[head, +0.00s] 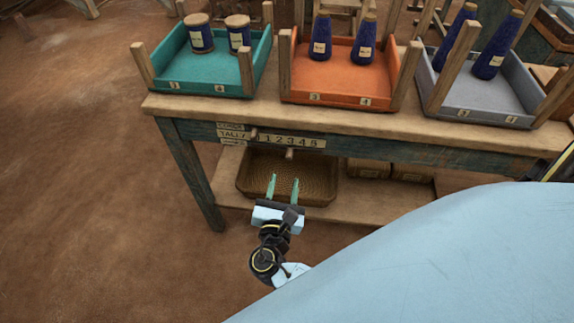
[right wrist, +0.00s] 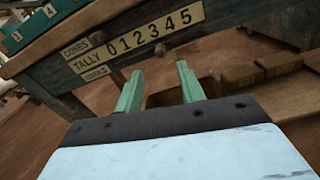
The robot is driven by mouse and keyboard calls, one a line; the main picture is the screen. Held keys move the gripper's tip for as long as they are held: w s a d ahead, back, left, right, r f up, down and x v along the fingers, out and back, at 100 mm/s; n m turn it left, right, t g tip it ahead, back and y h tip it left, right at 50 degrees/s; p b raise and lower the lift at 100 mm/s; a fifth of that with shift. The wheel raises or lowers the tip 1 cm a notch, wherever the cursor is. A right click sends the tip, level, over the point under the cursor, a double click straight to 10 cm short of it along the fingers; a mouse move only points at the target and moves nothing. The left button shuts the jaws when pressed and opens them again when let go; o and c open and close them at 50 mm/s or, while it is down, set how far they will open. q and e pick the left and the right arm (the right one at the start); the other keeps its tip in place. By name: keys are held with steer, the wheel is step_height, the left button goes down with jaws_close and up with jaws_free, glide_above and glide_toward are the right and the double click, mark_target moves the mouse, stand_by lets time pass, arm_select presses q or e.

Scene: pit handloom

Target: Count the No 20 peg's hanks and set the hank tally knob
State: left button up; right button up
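The tally board (head: 290,140) on the table's front rail carries a row of digits. The right wrist view shows it (right wrist: 150,35) with 0 to 5 and the labels CONES, TALLY and HANKS. The lower knob (head: 290,153), on the HANKS side, stands below about the 3; it also shows in the right wrist view (right wrist: 160,50). The upper knob (head: 254,133), on the CONES side, is near the 0. My right gripper (head: 284,180) is open and empty, in front of and below the board, apart from the knobs. My left gripper, the No 20 peg and its hanks are not in view.
A teal tray (head: 208,88), an orange tray (head: 337,98) and a grey tray (head: 480,115), each with wound cones or spools, stand on the table (head: 240,105). A woven basket (head: 250,190) sits on the lower shelf behind my gripper. The floor at left is clear.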

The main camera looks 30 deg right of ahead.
steer(key=v, duration=0.5)
stand_by(0.4)
